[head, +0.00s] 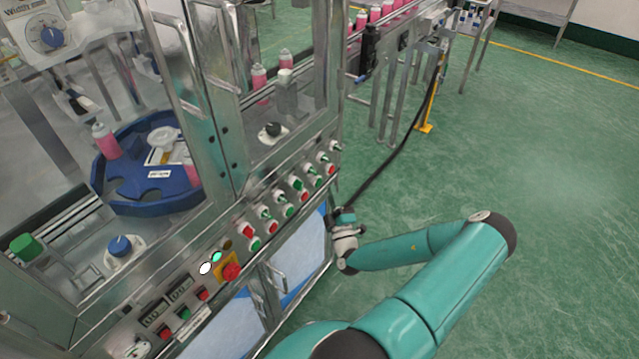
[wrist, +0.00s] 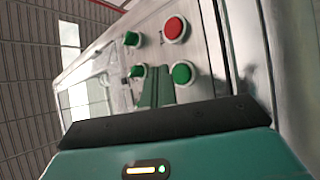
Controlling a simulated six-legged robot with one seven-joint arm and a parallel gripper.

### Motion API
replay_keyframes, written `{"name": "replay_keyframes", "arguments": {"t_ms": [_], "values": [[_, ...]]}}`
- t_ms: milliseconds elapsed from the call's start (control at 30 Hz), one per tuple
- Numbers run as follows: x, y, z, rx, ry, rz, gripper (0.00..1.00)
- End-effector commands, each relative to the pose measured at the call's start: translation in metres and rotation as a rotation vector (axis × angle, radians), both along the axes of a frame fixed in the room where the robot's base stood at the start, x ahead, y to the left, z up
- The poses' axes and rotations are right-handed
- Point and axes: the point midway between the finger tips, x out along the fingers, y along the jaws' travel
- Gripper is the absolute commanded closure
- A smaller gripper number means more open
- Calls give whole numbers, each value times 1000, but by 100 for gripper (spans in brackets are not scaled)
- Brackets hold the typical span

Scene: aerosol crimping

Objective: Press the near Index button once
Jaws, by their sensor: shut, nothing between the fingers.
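A sloped steel control panel carries a row of red and green buttons and green-and-white switches; their labels are too small to read, so I cannot tell which is the near Index button. The right-end red button (head: 331,169) shows in the head view. In the wrist view a red button (wrist: 174,28) and a green button (wrist: 183,73) face me, with green switches (wrist: 131,38) to their left. My gripper (head: 333,214) is shut and empty, just off the panel's right end. Its dark green fingers (wrist: 155,86) overlap the area left of the green button; contact cannot be told.
A red emergency button (head: 231,272) on a yellow plate sits further along the panel. A black cable (head: 395,155) and conveyor legs stand behind my gripper. The green floor (head: 560,200) is open to the right.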

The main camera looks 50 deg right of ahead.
Motion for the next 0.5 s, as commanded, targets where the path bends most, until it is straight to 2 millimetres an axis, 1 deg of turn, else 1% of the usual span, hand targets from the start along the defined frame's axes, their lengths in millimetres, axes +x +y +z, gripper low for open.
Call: {"name": "replay_keyframes", "arguments": {"t_ms": [33,300,400,500], "values": [[-5,-1,0,1,1,-2,100],[-29,-3,0,0,1,-1,100],[-34,-3,0,0,1,-1,100],[-35,-3,0,1,0,-1,100]]}}
